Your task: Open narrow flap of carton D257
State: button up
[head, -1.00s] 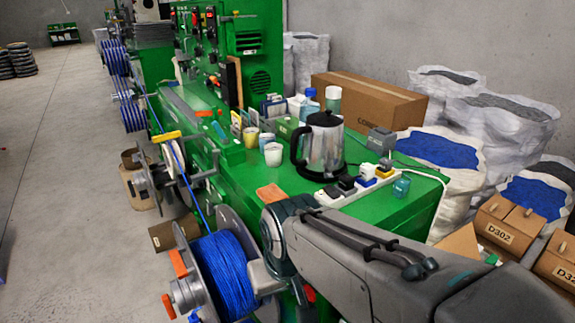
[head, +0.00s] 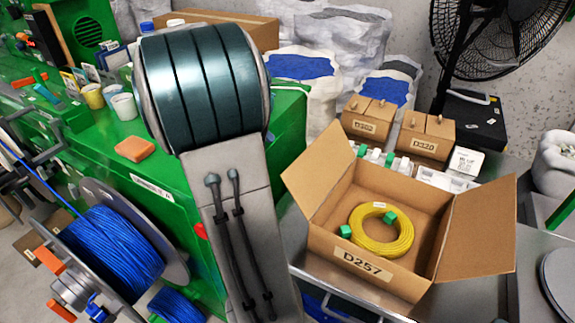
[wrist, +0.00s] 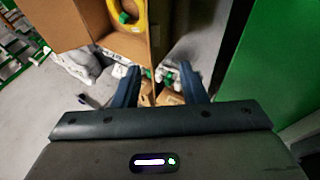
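Carton D257 (head: 365,267) stands open-topped on a grey surface in the head view, with a coil of yellow cable (head: 381,247) inside. Its left flap (head: 318,172) rises and leans outward; its right flap (head: 478,232) is spread out to the right. My gripper (wrist: 158,85) shows in the wrist view with its two fingers apart. A thin brown cardboard edge (wrist: 153,55) shows between the fingers; I cannot tell whether they touch it. Part of the yellow coil (wrist: 127,14) shows at the top. My gripper is hidden in the head view.
Small cartons D302 (head: 368,118) and D320 (head: 425,136) stand behind the carton, beside a white box (head: 465,162). A black fan (head: 490,35) stands at the back right. The green machine (head: 150,190) with a blue cable reel (head: 115,250) is to the left.

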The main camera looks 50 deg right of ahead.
jog(key=d, duration=0.2)
send_near(321, 165)
jog(key=shift+m, duration=0.4)
jog(key=f, duration=0.1)
jog(key=s+a+f, duration=0.1)
jog(key=f, duration=0.1)
jog(key=s+a+f, duration=0.1)
jog(key=f, duration=0.1)
jog(key=shift+a+b, duration=0.2)
jog(key=shift+b, duration=0.1)
jog(key=shift+w, duration=0.1)
jog(key=shift+c, duration=0.4)
grip_shut()
